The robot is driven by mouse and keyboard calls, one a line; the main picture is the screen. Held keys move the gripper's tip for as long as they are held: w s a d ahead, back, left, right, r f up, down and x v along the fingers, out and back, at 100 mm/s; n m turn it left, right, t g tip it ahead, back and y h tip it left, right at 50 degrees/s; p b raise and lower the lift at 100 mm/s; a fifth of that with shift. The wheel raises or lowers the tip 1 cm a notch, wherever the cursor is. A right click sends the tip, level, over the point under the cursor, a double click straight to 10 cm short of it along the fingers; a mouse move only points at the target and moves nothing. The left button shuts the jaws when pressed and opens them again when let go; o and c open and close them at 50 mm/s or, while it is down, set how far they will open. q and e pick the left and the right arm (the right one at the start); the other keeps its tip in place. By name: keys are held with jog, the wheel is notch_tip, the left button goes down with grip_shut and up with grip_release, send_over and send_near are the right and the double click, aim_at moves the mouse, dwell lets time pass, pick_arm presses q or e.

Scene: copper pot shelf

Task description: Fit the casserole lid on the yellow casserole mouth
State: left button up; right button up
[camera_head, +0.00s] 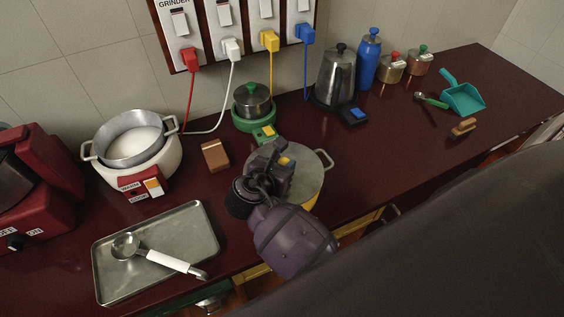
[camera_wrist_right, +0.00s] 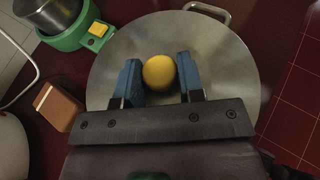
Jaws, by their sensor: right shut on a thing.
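The casserole lid (camera_head: 308,180) is a broad grey metal disc with a yellow knob, also in the right wrist view (camera_wrist_right: 220,70). My right gripper (camera_head: 284,163) is shut on the knob (camera_wrist_right: 159,72), one blue finger on either side of it. The yellow casserole (camera_head: 313,203) is under the lid; only a strip of its yellow side shows in the head view, and one metal loop handle (camera_wrist_right: 208,10) sticks out past the lid. Its mouth is hidden. I cannot tell whether the lid is seated or slightly above the rim. My left gripper is not in view.
A green cooker with a steel pot (camera_head: 252,103) and a brown block (camera_head: 215,155) stand close behind and left. A metal tray (camera_head: 190,228) with a ladle (camera_head: 155,254) lies front left. A kettle (camera_head: 336,75) stands behind right.

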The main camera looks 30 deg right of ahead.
jog(key=shift+f, duration=0.2)
dwell(0.6)
jog(key=o, duration=1.1)
